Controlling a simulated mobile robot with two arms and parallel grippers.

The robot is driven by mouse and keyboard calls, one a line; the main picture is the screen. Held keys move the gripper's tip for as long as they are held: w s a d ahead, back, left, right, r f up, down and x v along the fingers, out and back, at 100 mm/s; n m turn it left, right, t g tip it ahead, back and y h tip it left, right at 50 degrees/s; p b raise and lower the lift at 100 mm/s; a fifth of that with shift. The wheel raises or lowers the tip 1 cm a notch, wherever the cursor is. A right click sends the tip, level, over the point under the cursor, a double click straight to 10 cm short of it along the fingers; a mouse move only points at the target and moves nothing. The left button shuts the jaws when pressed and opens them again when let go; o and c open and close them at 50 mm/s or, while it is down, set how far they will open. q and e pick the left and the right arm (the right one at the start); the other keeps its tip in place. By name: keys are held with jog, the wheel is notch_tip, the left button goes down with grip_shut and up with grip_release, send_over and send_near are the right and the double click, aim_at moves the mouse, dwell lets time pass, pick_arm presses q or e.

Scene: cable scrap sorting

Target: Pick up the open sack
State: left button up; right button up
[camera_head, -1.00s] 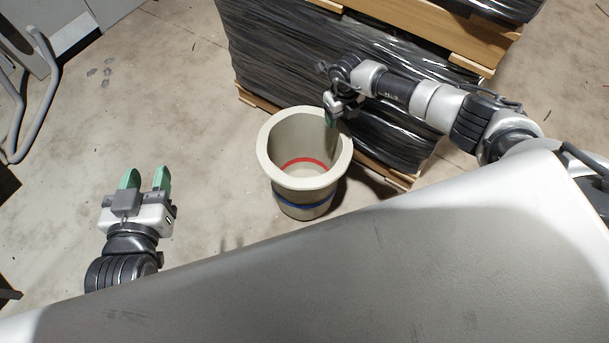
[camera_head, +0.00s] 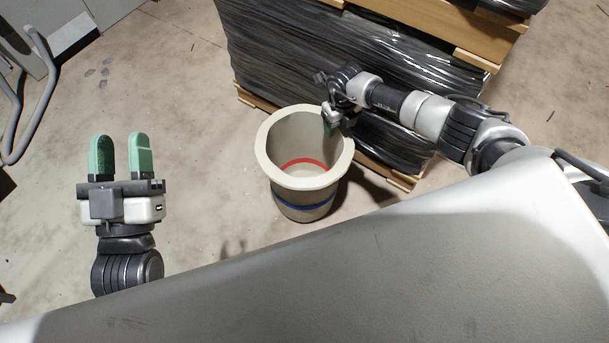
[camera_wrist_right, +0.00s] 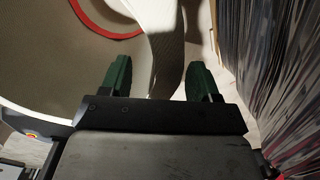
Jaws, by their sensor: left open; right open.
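The open sack (camera_head: 300,208) is beige and stands upright on the floor, with a thick rolled rim, a red ring inside and a blue band outside. Its inside looks empty. My right gripper (camera_head: 331,125) is at the sack's right rim. In the right wrist view my right gripper (camera_wrist_right: 159,68) is open, and the sack's wall (camera_wrist_right: 164,45) runs between its two green fingers. I cannot tell whether the fingers touch it. My left gripper (camera_head: 121,150) is open and empty, well left of the sack, fingers pointing up the picture.
A pallet stack wrapped in black film (camera_head: 290,50) stands close behind and right of the sack. It also fills the right side of the right wrist view (camera_wrist_right: 285,70). A grey tubular frame (camera_head: 42,95) is at the far left. The floor between left gripper and sack is clear.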

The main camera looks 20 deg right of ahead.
jog(key=shift+c, duration=0.4)
grip_shut()
jog(key=shift+r, duration=0.2)
